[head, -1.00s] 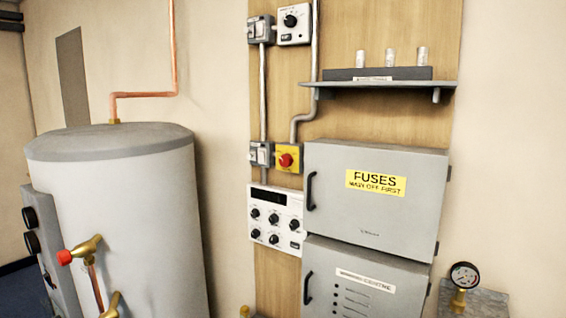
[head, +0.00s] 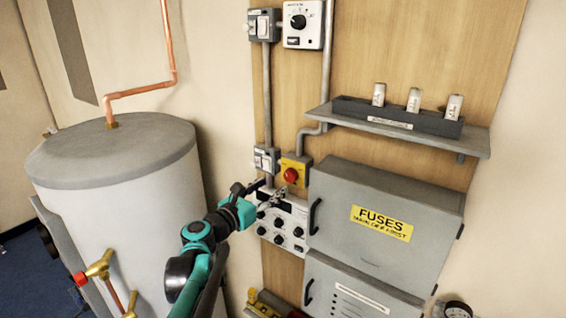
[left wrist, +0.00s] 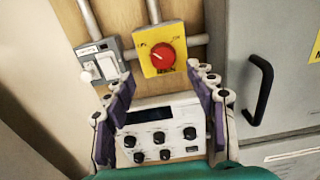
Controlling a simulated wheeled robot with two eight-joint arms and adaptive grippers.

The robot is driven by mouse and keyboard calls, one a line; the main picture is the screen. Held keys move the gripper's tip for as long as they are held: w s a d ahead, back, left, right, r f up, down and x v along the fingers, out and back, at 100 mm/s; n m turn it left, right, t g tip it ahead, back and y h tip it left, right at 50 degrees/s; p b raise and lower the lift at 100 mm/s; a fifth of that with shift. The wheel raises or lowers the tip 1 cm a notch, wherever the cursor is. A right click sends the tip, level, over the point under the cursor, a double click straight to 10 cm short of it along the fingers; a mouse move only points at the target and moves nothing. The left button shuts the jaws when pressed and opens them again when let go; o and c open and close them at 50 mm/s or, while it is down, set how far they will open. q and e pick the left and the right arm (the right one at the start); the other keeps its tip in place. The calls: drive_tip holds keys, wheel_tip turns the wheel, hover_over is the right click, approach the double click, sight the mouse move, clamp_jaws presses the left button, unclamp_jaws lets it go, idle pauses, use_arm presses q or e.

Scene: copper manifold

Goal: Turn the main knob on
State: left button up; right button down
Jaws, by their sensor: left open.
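The main knob (head: 291,175) is a red rotary knob on a yellow plate (head: 299,163), mounted on the wooden board left of the fuse box. In the left wrist view the red knob (left wrist: 162,54) shows face on, with its white mark pointing up and to the right. My left gripper (head: 262,186) is just below and left of the knob in the head view. In the left wrist view my left gripper (left wrist: 163,78) is open, its fingers apart on either side below the knob, with nothing between them. The right gripper is in neither view.
A white switch (head: 266,160) sits left of the knob. A white control panel (head: 285,222) with several black knobs is below. The grey fuse box (head: 385,210) with its black handle (left wrist: 259,90) is to the right. A shelf (head: 400,130) stands out above it.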

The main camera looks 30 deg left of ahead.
sight(288, 176)
use_arm(q)
drive_tip(key=w, duration=0.4)
drive_tip(key=w+d, duration=0.1)
drive_tip(key=w, duration=0.2)
drive_tip(key=shift+w, duration=0.1)
drive_tip(key=c, duration=1.1)
